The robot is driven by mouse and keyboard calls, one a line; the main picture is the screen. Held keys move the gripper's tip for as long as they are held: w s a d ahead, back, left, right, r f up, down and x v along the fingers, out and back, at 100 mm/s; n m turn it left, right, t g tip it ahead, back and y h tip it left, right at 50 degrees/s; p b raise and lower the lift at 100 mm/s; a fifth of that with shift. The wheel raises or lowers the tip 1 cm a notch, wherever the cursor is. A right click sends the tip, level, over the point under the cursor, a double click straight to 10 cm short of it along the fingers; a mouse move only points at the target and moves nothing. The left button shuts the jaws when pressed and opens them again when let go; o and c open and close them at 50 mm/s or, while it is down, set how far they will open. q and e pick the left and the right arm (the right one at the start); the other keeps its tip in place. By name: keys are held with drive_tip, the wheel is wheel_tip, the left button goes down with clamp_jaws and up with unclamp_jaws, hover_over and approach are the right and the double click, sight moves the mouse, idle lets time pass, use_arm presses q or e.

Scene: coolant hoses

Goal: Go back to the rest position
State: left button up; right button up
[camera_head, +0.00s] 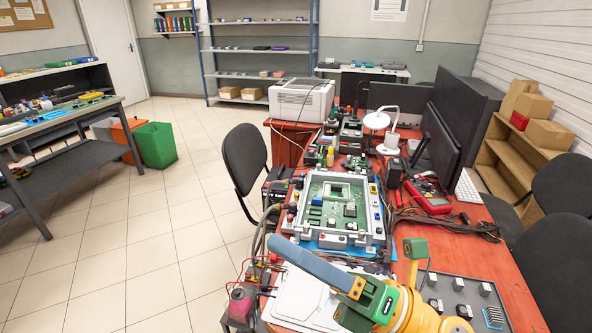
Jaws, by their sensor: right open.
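My right gripper (385,285) is at the bottom of the head view, right of the middle, over the near part of the red workbench (467,262). Its yellow wrist comes in from the bottom edge. My left gripper is not in view.
Just beyond the gripper stands a grey open case (290,222) with a green circuit board (337,200). Grey hoses (260,238) run along its left side. A dark panel (460,296) lies to the right. Monitors (440,135) stand farther back.

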drive_tip(key=w+d+f+m+t+h, duration=0.3)
drive_tip(key=w+d+m+t+h, duration=0.4)
drive_tip(key=m, duration=0.5)
drive_tip(key=w+d+f+m+t+h, duration=0.25)
drive_tip(key=d+m+t+h, duration=0.3)
drive_tip(key=m+h, duration=0.5)
drive_tip(key=s+d+f+m+g+h, duration=0.25)
drive_tip(key=f+m, duration=0.25)
drive_tip(key=f, duration=0.3)
drive_tip(key=s+d+f+m+g+h, duration=0.1)
drive_tip(key=d+f+m+g+h, duration=0.15)
drive_tip(key=f+m+g, duration=0.35)
drive_tip(key=s+f+m+g+y, duration=0.3)
drive_tip(key=s+f+g, duration=0.5)
drive_tip(key=s+f, duration=0.95)
wheel_tip(320, 180, down, 9)
drive_tip(key=g+h, duration=0.1)
drive_tip(key=h, duration=0.1)
drive_tip(key=s+d+f+g+p, duration=0.1)
drive_tip(key=s+d+f+p, duration=0.1)
drive_tip(key=s+f, duration=1.2)
drive_tip(key=shift+f+g, duration=0.2)
drive_tip(key=shift+g, duration=0.2)
